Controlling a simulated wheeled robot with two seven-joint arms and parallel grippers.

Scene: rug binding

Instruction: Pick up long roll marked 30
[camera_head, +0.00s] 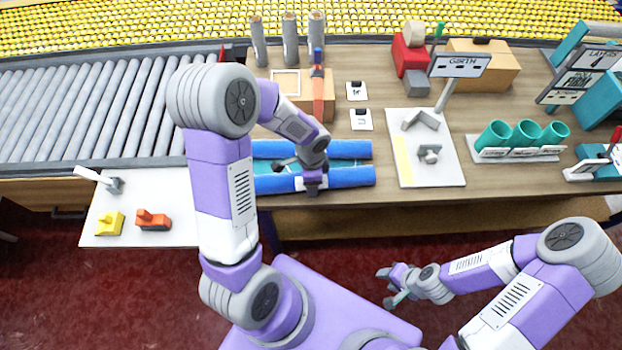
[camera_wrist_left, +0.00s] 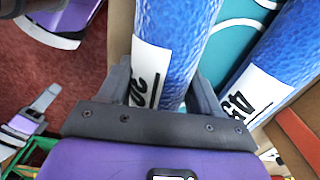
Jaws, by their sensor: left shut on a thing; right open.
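Two long blue rolls lie side by side on a teal holder (camera_head: 264,150) at the table's front edge. The front roll (camera_head: 348,176), marked 30 on its white label, also shows in the left wrist view (camera_wrist_left: 172,45). The rear roll (camera_head: 350,149) bears a label reading 45 in the left wrist view (camera_wrist_left: 250,92). My left gripper (camera_head: 313,188) is shut on the roll marked 30, one finger on each side, near its label. The roll still appears to rest in the holder. My right gripper (camera_head: 393,285) is open and empty, in front of the table over the floor.
Grey upright rolls (camera_head: 290,40) stand behind. A white board with metal fixtures (camera_head: 402,165) lies to the right, and teal cups (camera_head: 525,133) stand beyond it. A roller conveyor (camera_head: 80,110) and a side board with yellow and orange blocks (camera_head: 110,222) are at left.

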